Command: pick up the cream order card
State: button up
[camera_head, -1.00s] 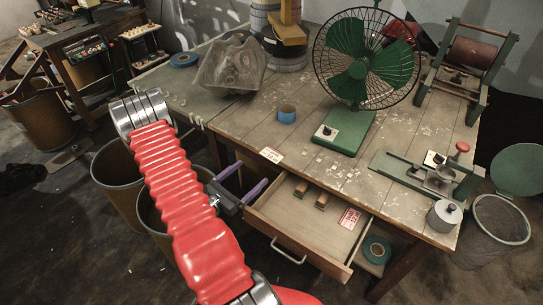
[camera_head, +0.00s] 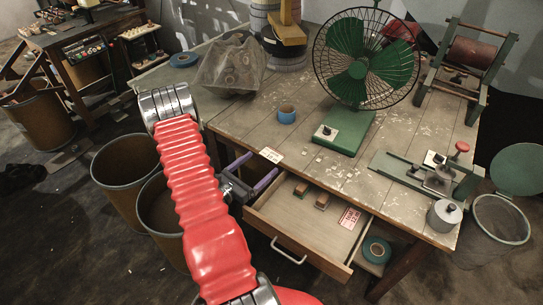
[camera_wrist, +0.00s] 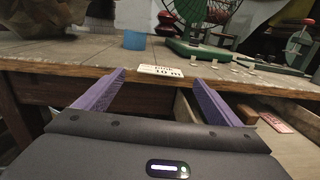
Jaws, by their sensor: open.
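The cream order card (camera_head: 271,155) lies flat at the front edge of the wooden workbench, above the open drawer's left end. It also shows in the wrist view (camera_wrist: 160,71), with dark print on it, beyond my fingertips and between them. My gripper (camera_head: 258,171) is open, with two purple fingers, just in front of and slightly below the bench edge. In the wrist view my gripper (camera_wrist: 158,80) has an empty gap, and its fingers point at the card without touching it.
The open drawer (camera_head: 290,217) juts out below the bench, holding small blocks and a red-and-white card (camera_head: 349,218). A blue tape roll (camera_head: 287,114) stands behind the cream card. A green fan (camera_head: 350,128) is farther right. Bins (camera_head: 124,178) stand left of the bench.

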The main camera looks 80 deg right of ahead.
aim_at(272, 155)
jog(key=shift+x, duration=1.25)
jog(key=shift+c, duration=0.3)
jog(key=c, duration=1)
